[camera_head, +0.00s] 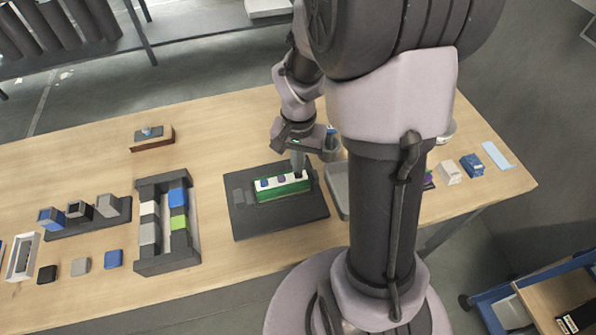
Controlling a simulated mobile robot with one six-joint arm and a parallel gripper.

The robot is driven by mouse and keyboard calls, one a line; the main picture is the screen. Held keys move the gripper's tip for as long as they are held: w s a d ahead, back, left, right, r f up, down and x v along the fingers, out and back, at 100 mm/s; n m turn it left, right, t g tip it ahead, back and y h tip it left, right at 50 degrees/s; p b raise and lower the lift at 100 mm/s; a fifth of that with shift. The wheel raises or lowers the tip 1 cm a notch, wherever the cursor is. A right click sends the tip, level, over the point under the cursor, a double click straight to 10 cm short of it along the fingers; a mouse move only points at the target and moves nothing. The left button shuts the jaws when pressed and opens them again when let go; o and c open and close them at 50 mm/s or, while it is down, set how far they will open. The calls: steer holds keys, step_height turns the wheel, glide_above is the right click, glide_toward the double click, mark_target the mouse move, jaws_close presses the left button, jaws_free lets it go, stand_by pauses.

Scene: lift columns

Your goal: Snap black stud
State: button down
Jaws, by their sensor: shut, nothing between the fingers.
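A green block with a white top (272,194) lies on a black board (238,226) in the middle of the table. A blue stud (264,184) and a purple stud (281,179) sit along its white top. My gripper (298,170) is shut and points down at the right end of this block, with its fingertips at or just above the top. A small dark spot shows at the fingertips; I cannot tell whether it is the black stud or part of the fingers, nor whether they touch it.
Left of the board stands a dark rack (165,264) with blue, green and pale blocks. Farther left are a stand (90,226) with several cubes and loose black (47,274), grey and blue pieces. A grey tray (338,190) is close on the right, partly behind my arm.

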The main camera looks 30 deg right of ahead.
steer(key=shift+f, duration=0.2)
steer(key=shift+f+b, duration=0.65)
steer(key=shift+b, duration=0.1)
steer(key=shift+f, duration=0.2)
stand_by(0.9)
steer(key=shift+r, duration=0.15)
stand_by(0.5)
step_height(320, 180, up, 8)
steer(key=p, duration=0.6)
steer(key=shift+p, duration=0.3)
steer(key=shift+r, duration=0.1)
stand_by(1.3)
